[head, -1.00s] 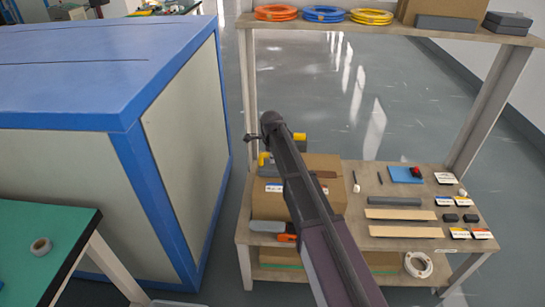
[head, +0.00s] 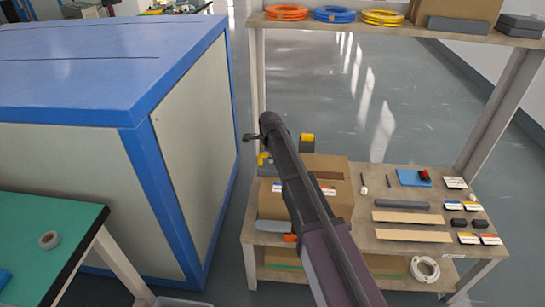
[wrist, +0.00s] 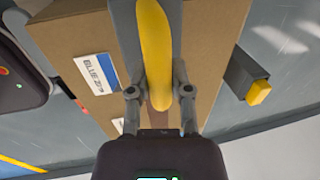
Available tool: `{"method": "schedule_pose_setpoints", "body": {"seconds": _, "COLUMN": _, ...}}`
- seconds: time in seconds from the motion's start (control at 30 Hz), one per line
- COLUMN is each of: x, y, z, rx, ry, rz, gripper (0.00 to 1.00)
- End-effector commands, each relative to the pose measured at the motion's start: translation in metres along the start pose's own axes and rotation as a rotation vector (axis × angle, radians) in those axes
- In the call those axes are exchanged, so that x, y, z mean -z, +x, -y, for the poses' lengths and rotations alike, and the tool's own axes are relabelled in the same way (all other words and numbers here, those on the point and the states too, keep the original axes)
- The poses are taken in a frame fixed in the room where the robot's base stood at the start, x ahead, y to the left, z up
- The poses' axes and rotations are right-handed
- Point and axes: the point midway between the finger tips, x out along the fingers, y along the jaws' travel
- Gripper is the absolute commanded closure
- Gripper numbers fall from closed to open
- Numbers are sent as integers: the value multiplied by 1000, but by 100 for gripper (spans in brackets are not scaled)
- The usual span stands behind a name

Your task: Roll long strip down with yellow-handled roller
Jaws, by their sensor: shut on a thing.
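My gripper (wrist: 158,91) is shut on the yellow handle of the roller (wrist: 154,45), one finger on each side of it. A grey part of the roller shows beyond the handle. In the head view a bit of the yellow handle (head: 263,158) shows left of my dark arm, which hides most of the gripper. The roller is over or in front of the cardboard box (head: 335,185), and any contact is unclear. Two pale long strips (head: 408,217) lie flat on the bench; I cannot tell whether either is the task's strip.
The bench (head: 375,255) also holds a grey bar (head: 402,204), a blue pad (head: 410,178) and small labelled items. A dark block with a yellow top (head: 307,143) stands behind the box. A large blue-framed cabinet (head: 165,75) and green table (head: 35,220) stand left. Grey floor separates cabinet and bench.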

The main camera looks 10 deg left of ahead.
Motion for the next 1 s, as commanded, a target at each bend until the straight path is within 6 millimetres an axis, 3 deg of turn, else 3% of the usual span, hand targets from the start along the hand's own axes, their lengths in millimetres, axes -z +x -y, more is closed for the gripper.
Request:
{"method": "schedule_pose_setpoints", "body": {"seconds": 0.33, "x": 0, "y": -6, "z": 0, "rx": -3, "ry": 0, "rz": 1, "gripper": 100}}
{"method": "schedule_pose_setpoints", "body": {"seconds": 1.0, "x": 0, "y": -63, "z": 12, "rx": -1, "ry": 0, "rz": 0, "gripper": 100}}
